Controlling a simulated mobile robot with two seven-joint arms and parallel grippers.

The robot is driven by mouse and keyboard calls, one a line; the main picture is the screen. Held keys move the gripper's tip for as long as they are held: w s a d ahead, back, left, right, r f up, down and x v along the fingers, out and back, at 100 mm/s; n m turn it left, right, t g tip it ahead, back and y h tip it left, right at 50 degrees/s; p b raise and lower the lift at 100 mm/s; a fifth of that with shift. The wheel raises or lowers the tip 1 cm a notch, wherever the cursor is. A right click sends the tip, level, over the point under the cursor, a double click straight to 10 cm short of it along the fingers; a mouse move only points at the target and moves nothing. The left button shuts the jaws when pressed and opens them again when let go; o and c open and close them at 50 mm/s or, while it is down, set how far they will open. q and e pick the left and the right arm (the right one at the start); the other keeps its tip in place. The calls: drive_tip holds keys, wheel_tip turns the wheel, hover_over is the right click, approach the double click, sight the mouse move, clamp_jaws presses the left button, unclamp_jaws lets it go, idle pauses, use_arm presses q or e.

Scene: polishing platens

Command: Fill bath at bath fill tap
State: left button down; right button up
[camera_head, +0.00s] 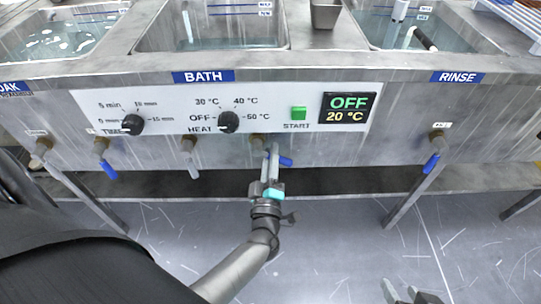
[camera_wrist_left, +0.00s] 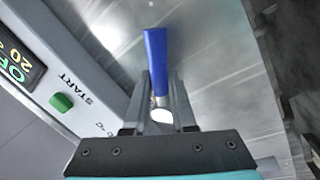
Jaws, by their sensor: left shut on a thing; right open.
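My left gripper (camera_head: 271,158) reaches up from below and is shut on this lever. In the left wrist view the blue lever (camera_wrist_left: 155,60) stands between the two fingers (camera_wrist_left: 157,100). The tap's own label is hidden or unreadable. My right gripper (camera_head: 410,294) is open at the bottom edge, partly cut off, and empty.
The white panel has a TIME knob (camera_head: 132,124), a HEAT knob (camera_head: 228,122), a green START button (camera_head: 298,113) and a display (camera_head: 347,107) reading OFF, 20 °C. Other taps (camera_head: 103,146) (camera_head: 437,141) line the front. A rail and legs (camera_head: 402,197) stand below; the floor is clear.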

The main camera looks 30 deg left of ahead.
use_arm(q)
drive_tip(key=c, duration=0.7)
unclamp_jaws()
drive_tip(key=shift+c, duration=0.2)
drive_tip(key=shift+s+f, duration=0.1)
